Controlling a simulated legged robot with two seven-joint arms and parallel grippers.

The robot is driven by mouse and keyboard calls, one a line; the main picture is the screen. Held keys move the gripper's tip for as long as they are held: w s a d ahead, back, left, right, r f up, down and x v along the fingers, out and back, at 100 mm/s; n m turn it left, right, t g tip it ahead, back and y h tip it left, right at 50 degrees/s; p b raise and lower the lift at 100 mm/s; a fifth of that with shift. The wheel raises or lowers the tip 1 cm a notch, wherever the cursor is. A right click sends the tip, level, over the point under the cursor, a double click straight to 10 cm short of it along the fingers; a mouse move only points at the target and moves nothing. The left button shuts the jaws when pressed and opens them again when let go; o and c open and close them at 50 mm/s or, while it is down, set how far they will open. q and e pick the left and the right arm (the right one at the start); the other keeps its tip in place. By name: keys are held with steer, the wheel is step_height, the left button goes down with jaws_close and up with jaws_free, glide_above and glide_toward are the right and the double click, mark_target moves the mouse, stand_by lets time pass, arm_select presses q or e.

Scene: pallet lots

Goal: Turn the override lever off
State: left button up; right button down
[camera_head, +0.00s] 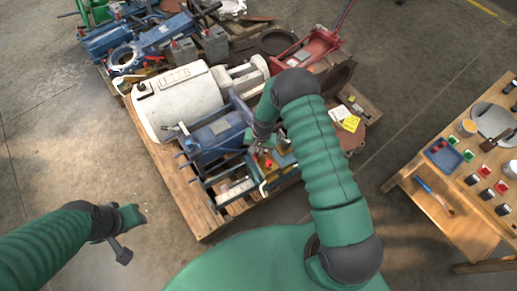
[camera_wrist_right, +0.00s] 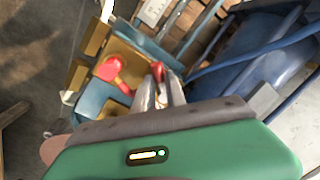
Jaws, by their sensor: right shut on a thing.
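My right gripper (camera_wrist_right: 160,92) is shut on a small red piece (camera_wrist_right: 158,71), which looks like the tip of a lever. Only its top shows between the metal fingertips. A second red handle (camera_wrist_right: 111,70) stands beside it on a brass-coloured block (camera_wrist_right: 131,61), apart from the fingers. In the head view, my right gripper (camera_head: 254,147) reaches down to the blue-green framed unit on the pallet, and a red spot (camera_head: 268,163) shows just below it. I cannot tell the lever's angle. My left gripper (camera_head: 131,222) is at the lower left over bare floor, away from the pallet; its fingers are unclear.
The wooden pallet (camera_head: 203,222) is crowded with a white motor (camera_head: 177,100), a blue pump (camera_head: 217,132), a red jack (camera_head: 305,48) and other machine parts. A wooden table (camera_head: 450,222) with small items stands at the right. Floor at the left is clear.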

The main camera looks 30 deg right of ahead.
steer(key=m, duration=0.1)
steer(key=m+p, duration=0.1)
steer(key=shift+w+a+r+m, duration=0.1)
steer(key=shift+w+a+m, duration=0.15)
steer(key=shift+m, duration=0.15)
steer(key=m, duration=0.1)
steer(key=m+p, duration=0.1)
steer(key=shift+w+a+m+h+p, duration=0.25)
steer(key=shift+w+m+h+p, duration=0.05)
steer(key=shift+w+m, duration=0.1)
steer(key=shift+w+a+m+t+h+p, duration=0.15)
steer(key=shift+w+m+p, duration=0.1)
steer(key=shift+m, duration=0.8)
steer(key=shift+w+m+t+h+p, duration=0.15)
steer(key=shift+w+m+p, duration=0.1)
steer(key=shift+m, duration=0.8)
steer(key=c, duration=1.4)
jaws_free()
steer(key=shift+o, duration=0.2)
step_height(320, 180, up, 16)
steer(key=s+p, duration=0.2)
steer(key=p, duration=0.3)
steer(key=shift+r+p, duration=0.2)
steer(key=shift+p, duration=0.15)
